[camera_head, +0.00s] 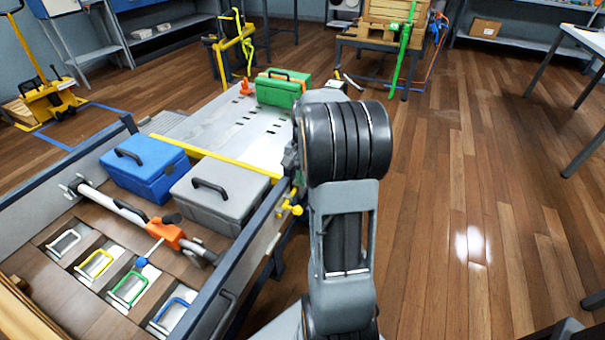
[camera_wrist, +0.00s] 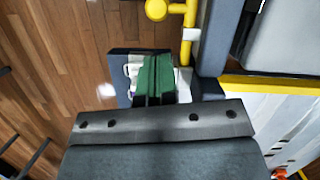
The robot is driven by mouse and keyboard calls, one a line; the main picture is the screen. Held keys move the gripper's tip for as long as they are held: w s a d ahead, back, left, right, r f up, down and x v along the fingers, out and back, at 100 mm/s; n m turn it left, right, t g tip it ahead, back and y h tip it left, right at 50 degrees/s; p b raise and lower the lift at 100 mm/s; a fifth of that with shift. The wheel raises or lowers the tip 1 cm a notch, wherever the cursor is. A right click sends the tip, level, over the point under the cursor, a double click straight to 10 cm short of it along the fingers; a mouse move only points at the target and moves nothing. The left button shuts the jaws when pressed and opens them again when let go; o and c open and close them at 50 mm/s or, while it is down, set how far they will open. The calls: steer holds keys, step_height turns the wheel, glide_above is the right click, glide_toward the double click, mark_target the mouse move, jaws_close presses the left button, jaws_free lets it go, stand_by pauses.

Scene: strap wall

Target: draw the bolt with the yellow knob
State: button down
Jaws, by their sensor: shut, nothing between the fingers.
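The bolt with the yellow knob (camera_head: 292,208) is on the outer face of the grey side board, near its far end, in the head view. In the wrist view the yellow knob (camera_wrist: 156,9) is at the top edge, partly cut off, with its yellow bolt rod (camera_wrist: 189,22) running down beside the board. My gripper (camera_wrist: 154,62) shows green fingers shut together, with nothing between them. In the picture they are below the knob, apart from it. In the head view my arm mostly hides the gripper.
The grey side board (camera_head: 240,250) borders a bed holding a blue case (camera_head: 145,165) and a grey case (camera_head: 215,200). A yellow bar (camera_head: 215,157) crosses beyond them. A green case (camera_head: 280,92) stands farther back. The wooden floor (camera_head: 460,180) at right is clear.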

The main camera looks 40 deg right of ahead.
steer(key=b+x, duration=0.1)
steer(key=x, duration=0.5)
steer(key=shift+b, duration=0.3)
